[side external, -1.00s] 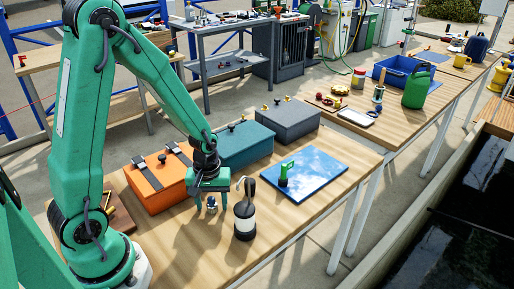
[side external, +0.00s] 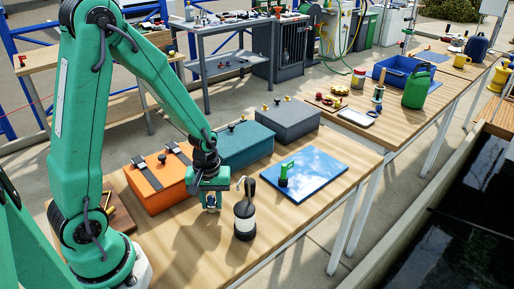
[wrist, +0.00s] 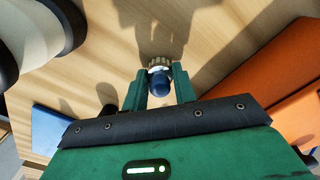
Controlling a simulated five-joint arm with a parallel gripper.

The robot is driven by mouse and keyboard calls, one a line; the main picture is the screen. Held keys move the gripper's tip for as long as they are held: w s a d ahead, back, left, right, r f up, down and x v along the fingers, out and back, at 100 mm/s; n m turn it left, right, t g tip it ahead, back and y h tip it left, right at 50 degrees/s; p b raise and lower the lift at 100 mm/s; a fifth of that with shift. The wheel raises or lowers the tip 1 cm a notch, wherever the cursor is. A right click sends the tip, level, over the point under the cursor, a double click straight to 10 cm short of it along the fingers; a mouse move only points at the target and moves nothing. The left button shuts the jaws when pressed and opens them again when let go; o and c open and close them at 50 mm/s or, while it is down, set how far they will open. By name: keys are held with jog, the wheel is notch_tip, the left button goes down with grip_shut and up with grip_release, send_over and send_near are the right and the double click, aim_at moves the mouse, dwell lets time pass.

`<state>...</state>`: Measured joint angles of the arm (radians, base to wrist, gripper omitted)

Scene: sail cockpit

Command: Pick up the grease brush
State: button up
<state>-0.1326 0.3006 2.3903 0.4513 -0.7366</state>
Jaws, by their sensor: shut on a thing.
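My gripper (side external: 211,200) is low over the near wooden bench, pointing down. In the wrist view its two green fingers (wrist: 160,90) are shut on a small upright thing with a blue rounded end and a pale ribbed collar, which I take to be the grease brush (wrist: 159,84). In the side view only a small part of the brush (side external: 211,208) shows below the fingers. Its lower end is hidden, and I cannot tell whether it touches the bench.
An orange box (side external: 160,187), a teal box (side external: 243,146) and a grey box (side external: 288,122) stand behind. The bench front is clear.

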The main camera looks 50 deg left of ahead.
aim_at(211, 197)
jog(key=shift+r, duration=4.8)
